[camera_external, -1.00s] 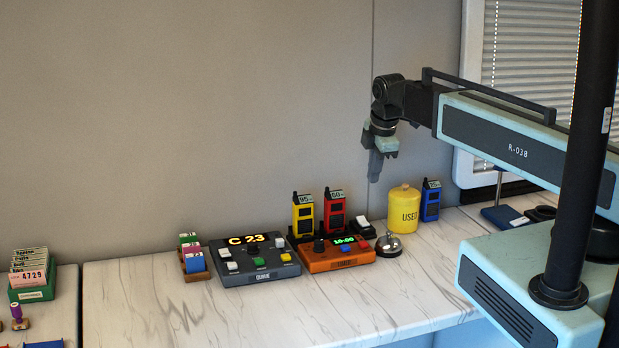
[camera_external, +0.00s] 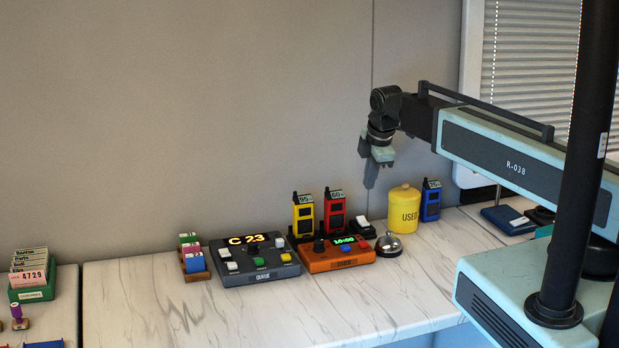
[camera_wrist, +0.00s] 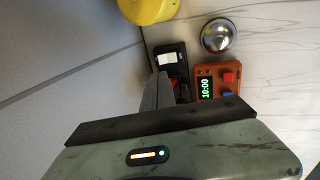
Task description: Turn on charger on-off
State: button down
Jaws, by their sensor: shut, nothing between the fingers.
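The black charger (camera_external: 345,239) stands near the wall behind the orange timer box. A yellow handset (camera_external: 302,214) and a red handset (camera_external: 334,211) stand upright in it. Its white on-off switch (camera_external: 362,224) sits at the charger's right end; the switch also shows in the wrist view (camera_wrist: 168,59). Which way the switch is tipped is too small to tell. My gripper (camera_external: 370,184) is shut and empty, pointing down, above the switch and apart from it. In the wrist view my gripper (camera_wrist: 160,82) covers part of the charger.
The orange timer box (camera_external: 336,260) reads 10:00, with a silver bell (camera_external: 389,245) to its right. A yellow canister (camera_external: 403,210) and a blue handset (camera_external: 431,200) stand further right. A dark queue box (camera_external: 254,260) stands left. The front counter is clear.

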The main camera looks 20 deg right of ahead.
aim_at(361, 218)
jog(key=b+x, duration=0.8)
jog(key=x, duration=0.2)
jog(key=shift+w+f+b, duration=0.1)
jog(key=shift+f+b, duration=0.25)
jog(key=shift+f, duration=0.05)
jog(key=shift+w, duration=0.15)
jog(key=shift+w+f+g, duration=0.15)
jog(key=shift+w+g, duration=0.1)
jog(key=shift+g, duration=0.05)
jog(key=shift+s, duration=0.35)
jog(key=shift+s, duration=0.7)
